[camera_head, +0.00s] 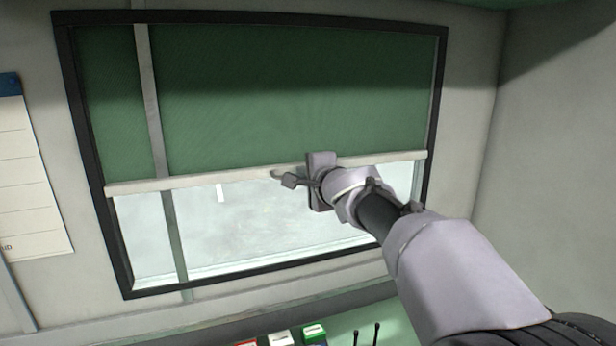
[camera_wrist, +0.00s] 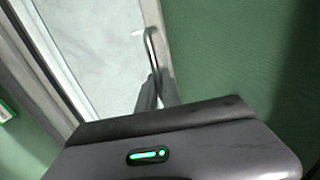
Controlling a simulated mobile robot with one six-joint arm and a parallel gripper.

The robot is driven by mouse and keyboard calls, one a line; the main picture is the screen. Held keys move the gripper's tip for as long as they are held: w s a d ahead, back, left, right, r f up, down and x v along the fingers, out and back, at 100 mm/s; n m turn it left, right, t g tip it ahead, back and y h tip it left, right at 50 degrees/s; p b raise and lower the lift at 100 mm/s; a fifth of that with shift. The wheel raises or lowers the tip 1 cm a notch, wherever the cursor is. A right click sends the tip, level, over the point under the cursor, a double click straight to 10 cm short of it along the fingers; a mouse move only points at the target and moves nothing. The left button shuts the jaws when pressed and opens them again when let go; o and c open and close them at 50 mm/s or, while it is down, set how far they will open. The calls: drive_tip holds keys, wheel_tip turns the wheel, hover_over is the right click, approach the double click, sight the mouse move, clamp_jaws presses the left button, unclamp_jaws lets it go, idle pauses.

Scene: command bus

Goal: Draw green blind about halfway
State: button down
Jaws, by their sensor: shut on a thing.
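The green blind (camera_head: 290,90) hangs down over a bit more than the upper half of the window. Its pale bottom bar (camera_head: 225,178) runs across the window, with bare glass below it. A small pull handle (camera_head: 279,174) sits on the bar near its middle. My gripper (camera_head: 290,181) is at this handle and shut on it. In the wrist view the bent metal handle (camera_wrist: 151,50) runs down between the fingers (camera_wrist: 155,92), and the green blind (camera_wrist: 235,50) fills the right side. The fingers hide the handle's gripped end.
A dark window frame (camera_head: 86,130) surrounds the blind. A pale vertical strip (camera_head: 150,90) crosses in front of the blind at left. Below are small coloured boxes (camera_head: 314,333) and dark levers (camera_head: 376,333) on a green surface. A paper chart (camera_head: 25,170) hangs at far left.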

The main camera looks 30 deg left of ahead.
wheel_tip(320, 180, down, 3)
drive_tip(key=shift+r+b, duration=0.2)
drive_tip(key=shift+b, duration=0.7)
drive_tip(key=c, duration=1.5)
unclamp_jaws()
drive_tip(key=b+v, duration=0.3)
drive_tip(key=v, duration=1.4)
drive_tip(key=shift+s+d+r, duration=0.1)
drive_tip(key=shift+s+d, duration=0.05)
